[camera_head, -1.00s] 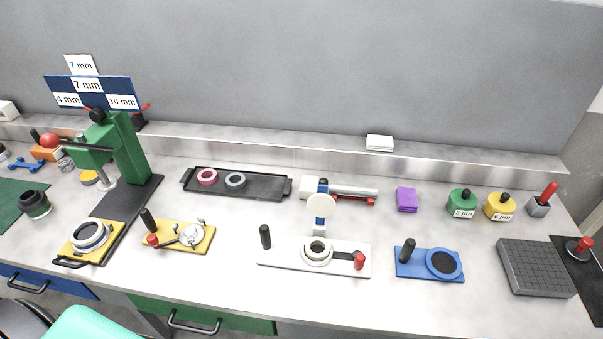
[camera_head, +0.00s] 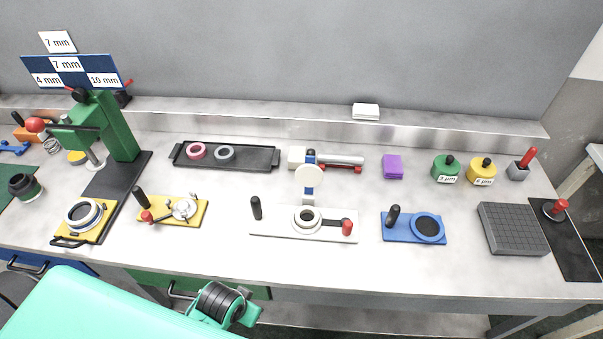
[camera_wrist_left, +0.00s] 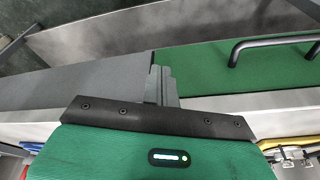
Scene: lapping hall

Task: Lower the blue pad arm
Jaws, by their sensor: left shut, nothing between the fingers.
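The blue pad arm (camera_head: 309,196) stands upright at the back of a white base plate (camera_head: 275,226), with a round white pad face (camera_head: 309,176) toward me. On the plate in front of it are a white ring seat (camera_head: 307,219), a black upright handle (camera_head: 256,208) and a red knob (camera_head: 347,228). My left arm comes in low at the left in the head view, in front of the bench; its fingers are not clear there. In the left wrist view my left gripper (camera_wrist_left: 161,86) is shut and empty, near a green drawer front (camera_wrist_left: 210,64). My right gripper is not in view.
A yellow fixture (camera_head: 180,220) stands left of the white plate, a blue plate (camera_head: 400,229) right of it. A black tray (camera_head: 255,158) with two rings lies behind. A green press (camera_head: 115,130) stands at the left. The bench front strip is clear; a drawer handle (camera_wrist_left: 270,42) juts out below.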

